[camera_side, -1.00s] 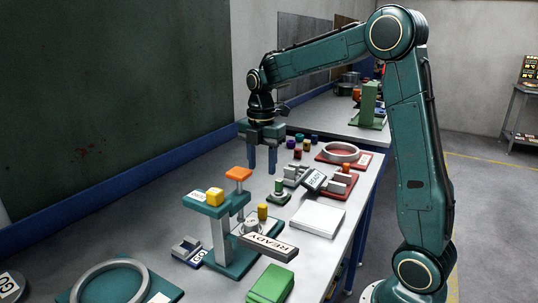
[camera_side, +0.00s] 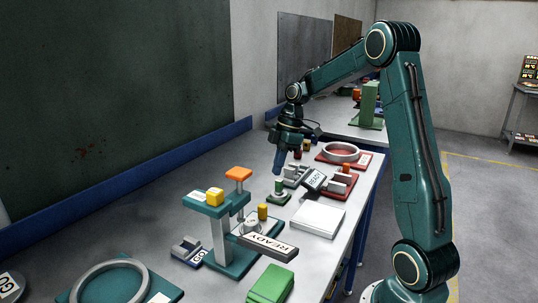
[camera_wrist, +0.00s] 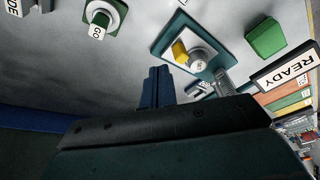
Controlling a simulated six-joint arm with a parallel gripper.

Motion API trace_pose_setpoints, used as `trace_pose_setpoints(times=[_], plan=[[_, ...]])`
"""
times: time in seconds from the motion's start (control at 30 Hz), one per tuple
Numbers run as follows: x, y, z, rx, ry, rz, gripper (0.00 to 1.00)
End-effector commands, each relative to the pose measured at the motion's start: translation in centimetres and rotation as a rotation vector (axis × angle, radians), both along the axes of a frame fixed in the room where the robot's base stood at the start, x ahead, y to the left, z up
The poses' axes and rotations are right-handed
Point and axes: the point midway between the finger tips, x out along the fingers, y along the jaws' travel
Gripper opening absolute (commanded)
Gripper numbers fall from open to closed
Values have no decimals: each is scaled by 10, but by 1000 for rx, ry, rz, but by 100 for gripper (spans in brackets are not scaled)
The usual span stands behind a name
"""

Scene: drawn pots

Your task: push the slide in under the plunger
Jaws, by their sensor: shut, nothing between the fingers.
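The teal press stand (camera_side: 232,259) is in the front middle of the side view. A grey round part (camera_side: 252,226) is partly hidden behind the stand. My gripper (camera_side: 279,172) is shut and empty, behind the press; its fingers show together in the wrist view (camera_wrist: 158,78).
A green peg on a green pad (camera_side: 279,190) is just below my fingertips.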

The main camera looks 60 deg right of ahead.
Motion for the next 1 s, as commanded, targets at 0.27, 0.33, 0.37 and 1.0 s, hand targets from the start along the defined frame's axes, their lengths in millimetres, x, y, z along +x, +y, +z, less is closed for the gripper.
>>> trace_pose_setpoints(times=[0.27, 0.33, 0.37, 1.0], plan=[[-18, -30, -8, 208, 1, -352, 0], [-22, -36, -8, 262, 3, -433, 0], [-24, -38, -8, 285, 6, -464, 0], [-36, -49, -6, 441, 24, -663, 0]])
